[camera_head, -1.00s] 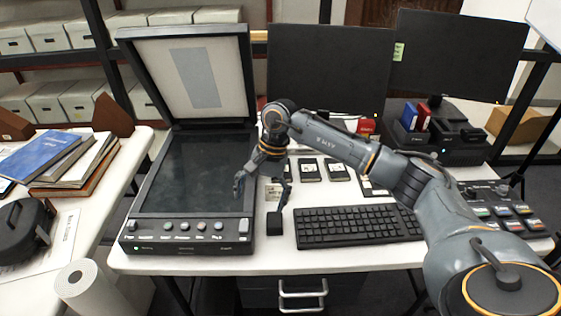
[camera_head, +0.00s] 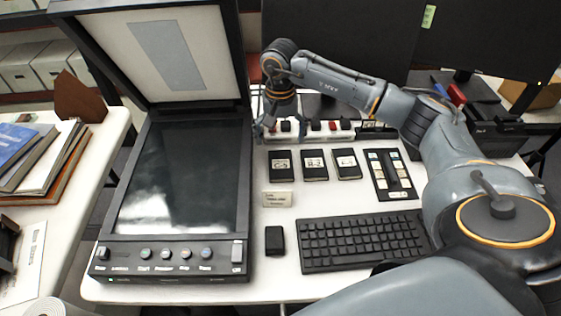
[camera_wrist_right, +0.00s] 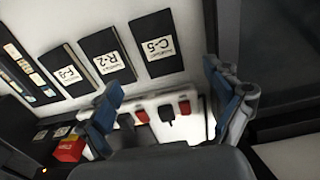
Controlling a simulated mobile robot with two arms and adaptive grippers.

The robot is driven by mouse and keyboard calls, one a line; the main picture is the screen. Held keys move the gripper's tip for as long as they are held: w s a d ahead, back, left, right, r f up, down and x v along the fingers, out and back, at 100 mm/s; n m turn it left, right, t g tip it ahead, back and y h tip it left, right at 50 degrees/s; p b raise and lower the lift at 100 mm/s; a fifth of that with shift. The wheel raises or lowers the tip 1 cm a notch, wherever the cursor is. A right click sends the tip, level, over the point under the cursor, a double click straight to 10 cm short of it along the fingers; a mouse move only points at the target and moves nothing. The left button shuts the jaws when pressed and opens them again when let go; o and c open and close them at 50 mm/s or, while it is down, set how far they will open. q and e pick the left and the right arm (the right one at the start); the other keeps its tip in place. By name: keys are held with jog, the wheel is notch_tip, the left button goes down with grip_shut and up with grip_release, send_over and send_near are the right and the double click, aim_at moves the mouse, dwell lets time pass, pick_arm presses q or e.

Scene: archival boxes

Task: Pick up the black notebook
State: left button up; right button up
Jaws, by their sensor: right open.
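Three black notebooks with white labels lie flat in a row beside the scanner: the C-5 notebook (camera_head: 281,174), the R-2 notebook (camera_head: 314,173) and a third notebook (camera_head: 346,172). In the right wrist view the C-5 notebook (camera_wrist_right: 150,62), R-2 notebook (camera_wrist_right: 103,70) and third notebook (camera_wrist_right: 65,84) also show. My right gripper (camera_head: 268,128) is open and empty, just behind the C-5 notebook, near the power strip. Its two blue-padded fingers (camera_wrist_right: 168,108) are spread apart in the right wrist view. My left gripper is not in view.
An open flatbed scanner (camera_head: 165,265) stands left of the notebooks. A power strip (camera_head: 340,131) with plugs lies behind them. A keyboard (camera_head: 362,241), a small black block (camera_head: 275,240) and a label card (camera_head: 278,199) lie in front. A black tray (camera_head: 394,174) is to the right.

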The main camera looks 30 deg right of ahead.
aim_at(281, 162)
notch_tip(281, 162, down, 3)
jog(key=shift+f, duration=0.35)
jog(key=shift+d+f+p, duration=0.1)
jog(key=shift+f+p, duration=0.2)
jog(key=shift+f, duration=0.25)
notch_tip(281, 162, down, 4)
jog(key=shift+w+d+r+p, duration=0.15)
jog(key=shift+r+p, duration=0.05)
jog(key=shift+p, duration=0.15)
jog(key=shift+f, duration=0.3)
jog(key=shift+c, duration=0.5)
jog(key=c, duration=1.1)
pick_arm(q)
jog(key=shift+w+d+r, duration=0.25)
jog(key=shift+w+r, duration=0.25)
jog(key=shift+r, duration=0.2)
pick_arm(e)
jog(key=shift+c, duration=0.4)
